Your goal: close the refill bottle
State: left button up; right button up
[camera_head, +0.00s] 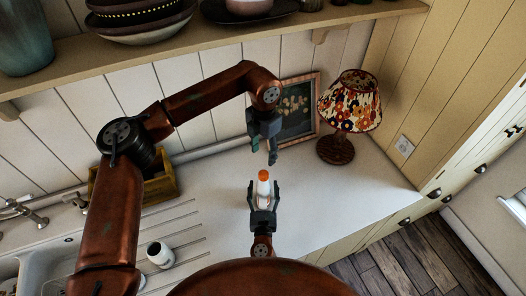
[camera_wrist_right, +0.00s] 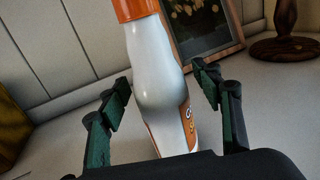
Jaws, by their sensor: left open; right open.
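The refill bottle (camera_head: 264,190) is white with an orange top (camera_head: 263,174) and stands upright on the worktop. In the right wrist view the bottle (camera_wrist_right: 160,85) shows large, its orange top (camera_wrist_right: 134,8) cut by the upper edge and an orange label low on its right side. I cannot tell how tightly the top sits. My right gripper (camera_head: 263,187) is open, with one finger on each side of the bottle and gaps between. My left gripper (camera_head: 272,160) is open and empty, pointing down above and slightly right of the orange top.
A lamp with a flowered shade (camera_head: 349,101) and a framed picture (camera_head: 298,112) stand behind to the right. A wooden crate (camera_head: 160,187), a white jar (camera_head: 160,254) and the sink (camera_head: 42,262) are left. A shelf (camera_head: 200,49) runs above. The worktop (camera_head: 340,195) right of the bottle is clear.

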jog(key=s, duration=1.1)
jog(key=shift+s, duration=0.2)
